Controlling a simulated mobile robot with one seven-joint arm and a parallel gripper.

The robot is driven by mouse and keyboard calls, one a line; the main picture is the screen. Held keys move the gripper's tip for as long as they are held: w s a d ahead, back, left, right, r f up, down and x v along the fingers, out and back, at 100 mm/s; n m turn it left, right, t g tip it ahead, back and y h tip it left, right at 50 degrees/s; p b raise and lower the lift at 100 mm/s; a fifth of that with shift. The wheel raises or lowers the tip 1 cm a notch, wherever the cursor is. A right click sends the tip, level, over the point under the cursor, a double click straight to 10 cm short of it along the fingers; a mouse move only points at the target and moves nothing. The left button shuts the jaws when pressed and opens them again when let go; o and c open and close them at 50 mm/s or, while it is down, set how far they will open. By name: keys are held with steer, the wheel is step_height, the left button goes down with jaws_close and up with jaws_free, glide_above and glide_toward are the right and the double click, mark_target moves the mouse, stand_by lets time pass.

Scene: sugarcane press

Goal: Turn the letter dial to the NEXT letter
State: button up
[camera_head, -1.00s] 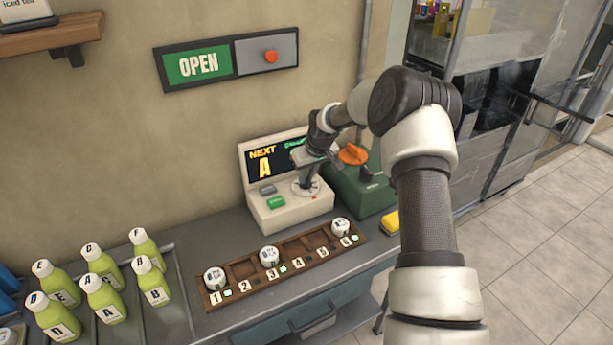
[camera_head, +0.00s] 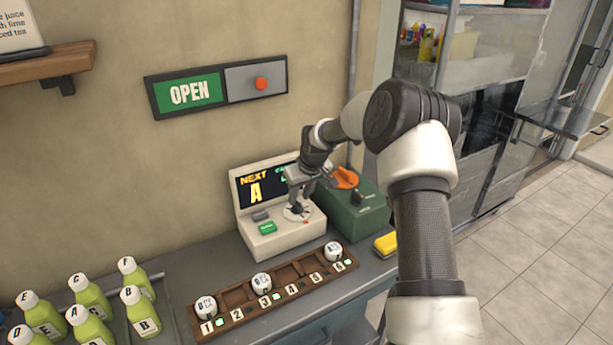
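The cream machine (camera_head: 273,238) stands on the counter. Its dark screen (camera_head: 253,180) reads NEXT with a yellow letter A below; its right part is hidden behind my gripper. The round white letter dial (camera_head: 298,213) is on the sloped front, at the right. My gripper (camera_head: 298,205) points down at the dial, with its fingertips at or just above the knob. The fingers are small and dark here, and I cannot tell whether they are closed on the knob.
A green button (camera_head: 267,228) and a grey button (camera_head: 261,216) sit left of the dial. A green box (camera_head: 357,212) with an orange part stands right. A numbered wooden rack (camera_head: 240,309) with round white pieces lies in front. Labelled bottles (camera_head: 140,311) stand left.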

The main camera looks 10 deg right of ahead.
steer(key=v, duration=1.4)
steer(key=shift+s, duration=0.1)
steer(key=s+a+r+m+h+p, duration=0.1)
steer(key=s+r+h+p, duration=0.15)
steer(key=s+r, duration=1.35)
steer(key=s+a+r+m+t+y+p, duration=0.1)
steer(key=s+r+m+p, duration=0.1)
steer(key=s, duration=2)
steer(key=shift+m+p, duration=0.4)
steer(key=shift+p, duration=0.4)
steer(key=shift+s+a, duration=0.15)
steer(key=shift+a, duration=0.1)
